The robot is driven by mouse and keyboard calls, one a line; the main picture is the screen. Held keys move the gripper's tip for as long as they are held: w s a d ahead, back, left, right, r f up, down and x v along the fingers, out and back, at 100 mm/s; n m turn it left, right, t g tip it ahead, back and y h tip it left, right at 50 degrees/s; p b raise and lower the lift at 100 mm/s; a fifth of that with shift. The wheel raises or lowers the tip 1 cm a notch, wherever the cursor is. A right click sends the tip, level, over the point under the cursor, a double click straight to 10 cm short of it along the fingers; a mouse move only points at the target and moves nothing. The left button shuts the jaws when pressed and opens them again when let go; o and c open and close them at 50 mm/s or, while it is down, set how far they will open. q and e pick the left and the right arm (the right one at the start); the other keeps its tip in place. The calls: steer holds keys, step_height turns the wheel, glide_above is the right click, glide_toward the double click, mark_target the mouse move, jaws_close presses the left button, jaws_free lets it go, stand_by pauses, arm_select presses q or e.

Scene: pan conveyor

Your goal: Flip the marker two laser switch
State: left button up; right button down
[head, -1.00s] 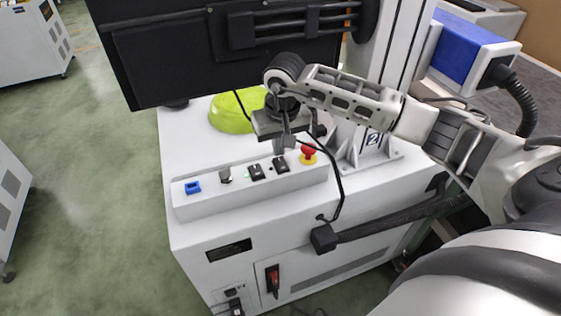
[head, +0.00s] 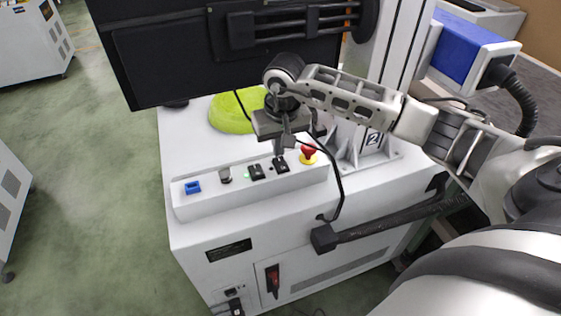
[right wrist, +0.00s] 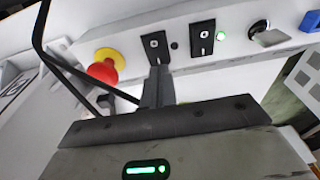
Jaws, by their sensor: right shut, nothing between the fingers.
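The marker machine carries a "2" label (head: 374,139) on its column bracket. Its white sloped control panel (head: 215,197) holds two black rocker switches: the right one (head: 281,165) beside the red button and the left one (head: 256,172). Both also show in the right wrist view, as the near switch (right wrist: 155,46) and the other switch (right wrist: 202,38). No laser lettering is readable. My right gripper (head: 278,153) is shut and empty, its fingertips just at the right switch; in the wrist view the fingers (right wrist: 158,75) overlap its lower edge. I cannot tell whether they touch. My left gripper is out of view.
A red emergency button (head: 308,150) on a yellow base sits right of the switches. A key knob (head: 225,175) and blue socket (head: 192,187) lie left, with a lit green lamp (right wrist: 221,36) between. A black monitor (head: 225,60) overhangs the panel. A yellow-green object (head: 230,113) stands behind.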

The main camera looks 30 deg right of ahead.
mark_target(279, 160)
steer(key=shift+f+b, duration=0.9)
steer(key=shift+f, duration=0.1)
steer(key=shift+r, duration=0.2)
steer(key=shift+r+p, duration=2.1)
steer(key=shift+r, duration=1.3)
